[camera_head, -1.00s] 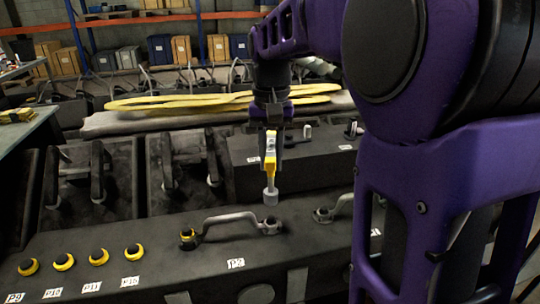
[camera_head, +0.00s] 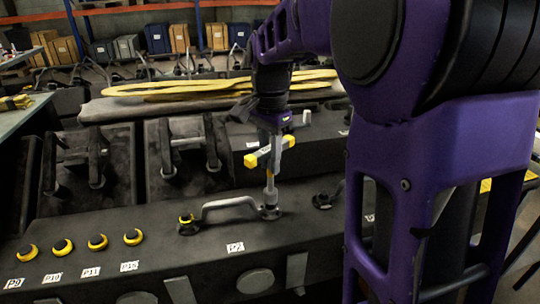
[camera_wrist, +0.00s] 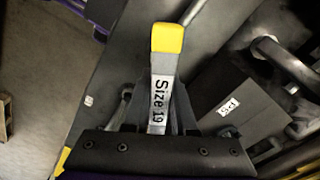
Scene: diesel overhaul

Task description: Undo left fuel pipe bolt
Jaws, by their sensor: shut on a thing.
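My gripper (camera_head: 274,133) is shut on a socket tool with a yellow-tipped grey cross handle (camera_head: 268,153). The handle reads "Size 19" in the wrist view (camera_wrist: 163,80). The tool stands upright, its socket end down at the right end fitting of a grey fuel pipe (camera_head: 230,203) on the dark engine block. The socket appears to touch or cover that fitting (camera_head: 270,212); the bolt under it is hidden. The pipe's left end has a yellow-and-black fitting (camera_head: 187,220). Another pipe fitting (camera_head: 322,200) lies to the right, partly behind my arm.
Several yellow-and-black caps (camera_head: 97,242) line the block's left part above small labels. A label (camera_head: 235,247) sits below the pipe. Dark covers with raised handles (camera_head: 185,145) stand behind. Yellow straps (camera_head: 200,88) lie farther back, and a grey bench (camera_head: 38,105) is at the left.

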